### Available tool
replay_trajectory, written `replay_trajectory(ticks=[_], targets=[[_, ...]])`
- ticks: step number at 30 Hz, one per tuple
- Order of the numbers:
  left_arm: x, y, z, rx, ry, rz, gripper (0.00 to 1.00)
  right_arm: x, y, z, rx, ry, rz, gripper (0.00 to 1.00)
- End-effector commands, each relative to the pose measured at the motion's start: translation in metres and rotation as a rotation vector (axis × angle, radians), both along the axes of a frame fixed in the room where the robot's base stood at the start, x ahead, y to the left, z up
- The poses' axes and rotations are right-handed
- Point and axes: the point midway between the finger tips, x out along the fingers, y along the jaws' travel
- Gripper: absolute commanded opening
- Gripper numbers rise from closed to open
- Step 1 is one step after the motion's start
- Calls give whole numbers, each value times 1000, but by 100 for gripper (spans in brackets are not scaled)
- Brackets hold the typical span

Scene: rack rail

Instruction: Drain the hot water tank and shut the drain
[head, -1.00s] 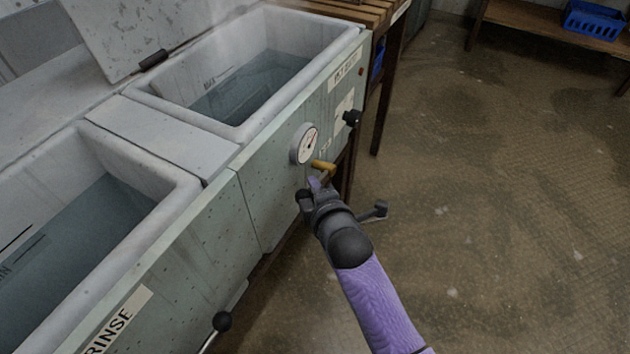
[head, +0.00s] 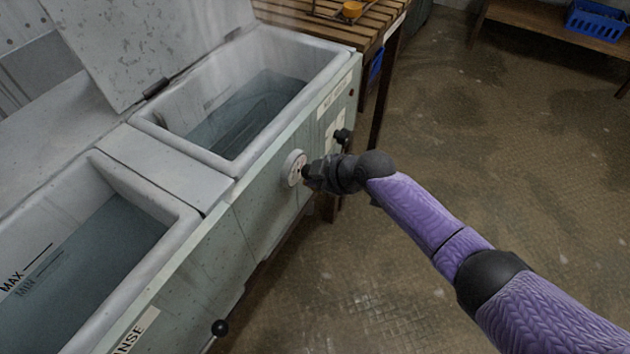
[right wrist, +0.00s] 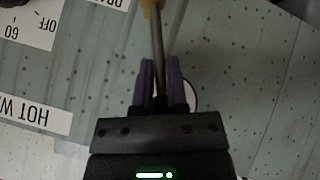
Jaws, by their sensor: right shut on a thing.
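The hot water tank (head: 306,58) is the far basin, its lid raised, with water (head: 250,110) standing in it. A round white gauge (head: 294,168) is on its front panel. My right gripper (head: 312,176) is at the panel beside the gauge; its fingers are hard to make out there. In the right wrist view my right gripper (right wrist: 158,88) is shut on a thin metal lever rod (right wrist: 158,50), with a yellow part (right wrist: 151,5) at its upper end. The lever is hidden in the head view. My left gripper is out of view.
The rinse tank (head: 170,205), also holding water, is nearer. A black ball knob (head: 220,328) sticks out low on its front. A black knob (head: 342,135) is beyond my gripper. A slatted wooden table (head: 300,18) adjoins the hot tank. The floor at right is clear.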

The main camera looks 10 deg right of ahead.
Motion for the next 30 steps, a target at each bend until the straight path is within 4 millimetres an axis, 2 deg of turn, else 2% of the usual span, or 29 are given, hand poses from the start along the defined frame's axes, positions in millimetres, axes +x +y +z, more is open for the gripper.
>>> replay_trajectory(ticks=[3, 12, 30], targets=[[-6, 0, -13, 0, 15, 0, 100, 5, -3, -3, 47, 62, -2, 0], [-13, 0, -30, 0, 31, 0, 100, 12, -8, 1, 127, 172, -1, 0], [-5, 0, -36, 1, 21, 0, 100, 14, -10, 4, 154, 210, 0, 0]])
